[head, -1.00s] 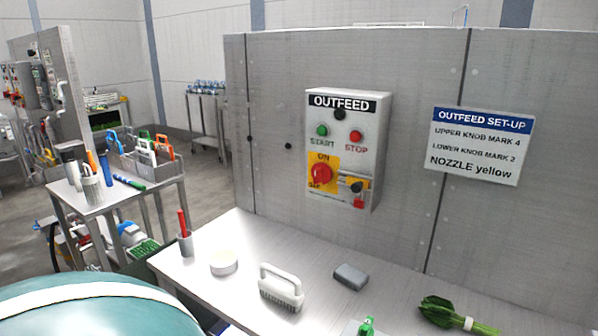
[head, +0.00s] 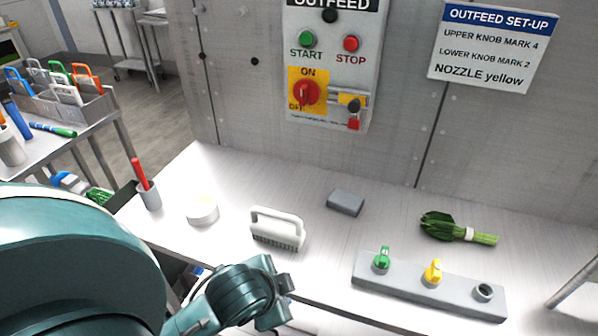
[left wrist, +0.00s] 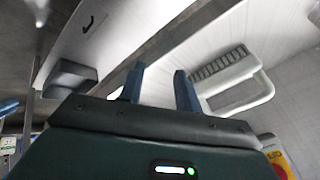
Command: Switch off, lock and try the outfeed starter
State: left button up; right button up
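The outfeed starter (head: 329,70) is a pale box on the grey wall panel, with a green START button (head: 307,38) and a red STOP button (head: 351,43). Its red rotary switch (head: 306,92) sits on a yellow ON/OFF plate; its handle looks roughly upright, toward ON. Right of it are a yellow bar (head: 348,99) with a dark knob and a small red piece (head: 354,123); whether that is a lock I cannot tell. My left gripper (head: 285,285) is below the starter, at the table's front edge. The left wrist view shows its fingers (left wrist: 158,88) apart and empty. My right gripper is out of view.
A white brush (head: 277,229), round tub (head: 202,210), grey block (head: 345,202), leafy greens (head: 457,228) and a nozzle rack (head: 430,286) stand on the table. A cup with a red stick (head: 149,196) is at the left. A set-up sign (head: 493,47) hangs right of the starter.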

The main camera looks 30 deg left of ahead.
pick_arm(q)
jog(key=w+r+m+t, duration=0.1)
jog(key=w+a+r+m, duration=0.1)
jog(key=w+r+m, duration=0.1)
jog(key=w+a+r+m+t+y, duration=0.1)
jog(key=w+m, duration=0.1)
jog(key=shift+r+t, duration=0.25)
jog(key=shift+t, duration=0.05)
jog(key=w+a+r+m+t+y, duration=0.1)
jog(key=w+a+r+m+t, duration=0.15)
jog(key=w+r+m, duration=0.35)
jog(key=m+t+y, duration=0.1)
jog(key=m+t, duration=0.5)
jog(key=m, duration=0.9)
send_near(301, 97)
jog(key=p+x, duration=0.3)
jog(key=x, duration=0.5)
jog(key=shift+w, duration=0.3)
jog(key=shift+n, duration=0.3)
grip_shut()
